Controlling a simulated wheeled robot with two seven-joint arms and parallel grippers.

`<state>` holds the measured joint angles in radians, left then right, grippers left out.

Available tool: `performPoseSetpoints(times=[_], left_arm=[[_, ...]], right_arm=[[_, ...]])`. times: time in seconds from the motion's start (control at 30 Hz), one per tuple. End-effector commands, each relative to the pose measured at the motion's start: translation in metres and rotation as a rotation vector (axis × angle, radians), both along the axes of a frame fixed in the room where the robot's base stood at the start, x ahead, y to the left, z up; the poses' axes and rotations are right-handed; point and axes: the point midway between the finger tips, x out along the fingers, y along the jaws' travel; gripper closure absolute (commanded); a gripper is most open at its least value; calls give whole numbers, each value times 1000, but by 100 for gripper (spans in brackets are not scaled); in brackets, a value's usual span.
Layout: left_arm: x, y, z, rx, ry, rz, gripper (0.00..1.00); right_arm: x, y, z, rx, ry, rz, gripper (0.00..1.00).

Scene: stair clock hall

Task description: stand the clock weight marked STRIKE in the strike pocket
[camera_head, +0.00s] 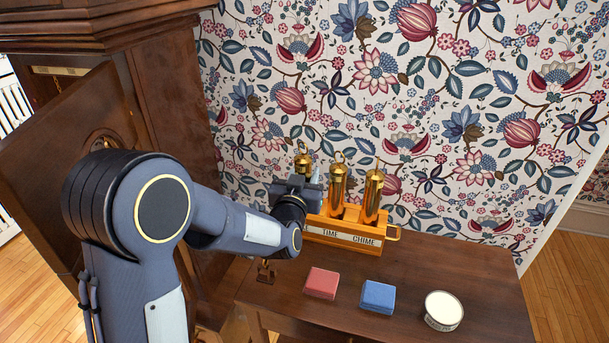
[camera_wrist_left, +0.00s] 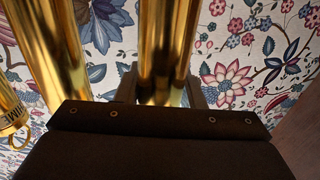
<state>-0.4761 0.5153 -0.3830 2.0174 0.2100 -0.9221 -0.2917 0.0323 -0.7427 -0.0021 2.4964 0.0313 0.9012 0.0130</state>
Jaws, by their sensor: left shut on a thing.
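A brass weight (camera_head: 303,164) with a ring on top is upright at the left end of the orange-yellow weight rack (camera_head: 345,246). My left gripper (camera_head: 299,185) is shut on it; in the left wrist view the weight (camera_wrist_left: 165,45) runs between the fingers. Its marking does not show, and my arm hides its lower end and the rack's left part, so I cannot tell whether it rests in a pocket. Two other brass weights stand in the rack, one above the TIME label (camera_head: 330,233) and one (camera_head: 373,196) above the CHIME label (camera_head: 364,241). My right gripper is not in view.
The rack stands on a dark wooden table (camera_head: 450,268) against the patterned wall. A red block (camera_head: 321,283), a blue block (camera_head: 378,297) and a round white-topped tin (camera_head: 443,309) lie in front. A wooden clock case (camera_head: 165,90) with its door open rises at left.

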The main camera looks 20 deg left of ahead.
Motion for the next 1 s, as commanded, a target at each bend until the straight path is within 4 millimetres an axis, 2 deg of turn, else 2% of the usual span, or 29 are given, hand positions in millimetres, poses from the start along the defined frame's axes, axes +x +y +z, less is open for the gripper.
performPoseSetpoints(times=[0.37,0.4,0.6,0.87,1.0], left_arm=[[1,0,-4,-2,-12,0,100],[1,0,-3,-2,-12,0,63],[0,0,-5,-1,-7,0,39],[-2,0,-11,1,7,0,39],[-14,-1,-9,-1,4,-1,39]], right_arm=[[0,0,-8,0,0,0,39],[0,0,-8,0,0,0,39],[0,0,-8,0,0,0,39],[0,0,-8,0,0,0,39],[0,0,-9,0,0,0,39]])
